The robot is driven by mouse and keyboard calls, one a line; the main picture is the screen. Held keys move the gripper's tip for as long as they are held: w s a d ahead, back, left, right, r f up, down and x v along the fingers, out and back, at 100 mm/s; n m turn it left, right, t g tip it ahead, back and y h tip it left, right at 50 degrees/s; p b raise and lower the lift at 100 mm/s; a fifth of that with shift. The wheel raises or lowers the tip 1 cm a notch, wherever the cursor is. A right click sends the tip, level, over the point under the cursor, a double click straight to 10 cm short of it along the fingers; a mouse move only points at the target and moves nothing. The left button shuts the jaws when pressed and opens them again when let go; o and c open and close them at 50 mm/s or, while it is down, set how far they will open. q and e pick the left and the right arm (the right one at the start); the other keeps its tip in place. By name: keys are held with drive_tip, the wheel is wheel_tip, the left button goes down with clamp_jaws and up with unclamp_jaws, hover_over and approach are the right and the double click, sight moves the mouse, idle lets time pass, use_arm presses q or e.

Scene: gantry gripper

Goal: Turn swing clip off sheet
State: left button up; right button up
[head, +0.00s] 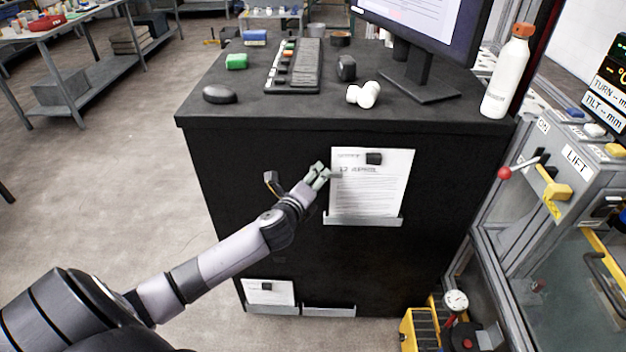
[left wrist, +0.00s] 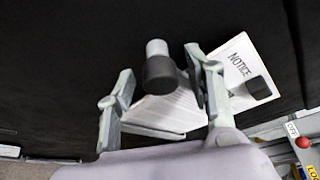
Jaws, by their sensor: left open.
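An upper white sheet (head: 372,186) hangs on the front of a black cabinet, with a black clip (head: 374,158) over its top part. A ledge (head: 363,220) runs along its lower edge. My left gripper (head: 319,176) is open at the sheet's left edge, left of the clip; contact cannot be told. In the left wrist view, a dark part with a pale cylinder (left wrist: 158,65) shows between the open fingers (left wrist: 160,92), over a lined sheet (left wrist: 165,112). A NOTICE sheet (left wrist: 236,62) with a black clip (left wrist: 258,87) lies right of them. My right gripper is out of view.
A lower sheet (head: 262,297) with its own black clip (head: 266,286) is near the cabinet's foot, beside an empty ledge (head: 329,310). The cabinet top (head: 285,108) holds a mouse, keyboard, monitor and bottle. A lift machine (head: 570,170) stands at the right.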

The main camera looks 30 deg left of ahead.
use_arm(q)
drive_tip(key=shift+s, duration=0.1)
clamp_jaws()
idle(0.5)
drive_tip(key=shift+a, duration=0.1)
